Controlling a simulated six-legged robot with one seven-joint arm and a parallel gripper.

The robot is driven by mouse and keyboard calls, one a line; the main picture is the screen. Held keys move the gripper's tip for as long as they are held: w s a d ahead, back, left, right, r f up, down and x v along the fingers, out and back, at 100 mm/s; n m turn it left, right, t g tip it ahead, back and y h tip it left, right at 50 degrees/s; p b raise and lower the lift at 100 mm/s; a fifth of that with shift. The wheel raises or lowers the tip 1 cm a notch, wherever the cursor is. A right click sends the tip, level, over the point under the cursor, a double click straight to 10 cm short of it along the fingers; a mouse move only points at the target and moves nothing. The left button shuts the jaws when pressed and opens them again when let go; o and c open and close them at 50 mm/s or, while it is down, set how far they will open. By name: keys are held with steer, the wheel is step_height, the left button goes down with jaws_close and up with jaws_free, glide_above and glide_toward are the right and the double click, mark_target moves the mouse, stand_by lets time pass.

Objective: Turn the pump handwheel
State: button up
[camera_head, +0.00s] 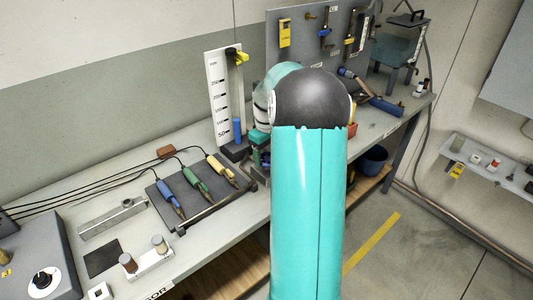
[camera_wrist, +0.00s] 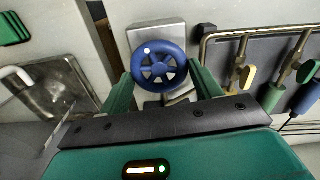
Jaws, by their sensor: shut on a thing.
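The blue spoked pump handwheel (camera_wrist: 158,67) shows in the wrist view, with a small white dot on its upper left rim. It stands in front of a grey metal block (camera_wrist: 158,36). My gripper (camera_wrist: 164,82) has its two green fingers on the left and right sides of the wheel, shut on its rim. In the head view my teal arm hides the gripper and the wheel.
A rack with blue, green and yellow handled tools (camera_head: 197,188) lies on the bench left of my arm. A white measuring scale (camera_head: 217,98) stands behind it. A blue bucket (camera_head: 374,160) sits below the bench at right. A tool board (camera_head: 308,70) is at the back.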

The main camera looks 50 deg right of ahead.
mark_target(266, 157)
steer(key=o, duration=1)
steer(key=shift+r, duration=0.1)
step_height(266, 157, up, 14)
stand_by(0.5)
